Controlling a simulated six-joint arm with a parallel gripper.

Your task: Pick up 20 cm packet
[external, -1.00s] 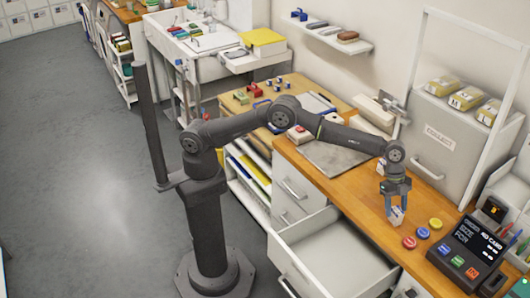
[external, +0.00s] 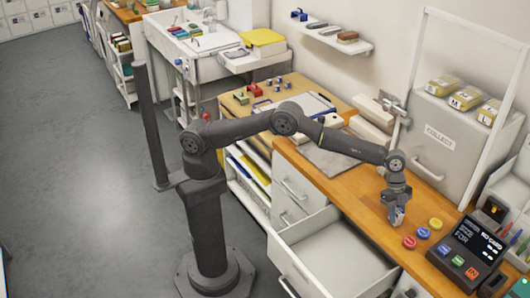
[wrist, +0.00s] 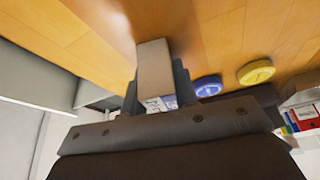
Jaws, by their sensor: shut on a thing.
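My gripper (external: 397,217) is low over the wooden counter, near its front edge, with its jaws around a small packet. In the wrist view my gripper (wrist: 157,85) is shut on this packet (wrist: 153,62), which shows a plain light-brown face and a white end with dark print between the two fingers. I cannot read a length on it. In the external view the jaws hide most of the packet, and whether it still touches the counter is unclear.
A red, a blue and a yellow button (external: 435,224) lie just right of my gripper, beside a dark terminal (external: 468,248). An open empty drawer (external: 330,262) juts out in front. A grey cabinet (external: 440,140) marked COLLECT, with yellow packets (external: 466,98) on top, stands behind.

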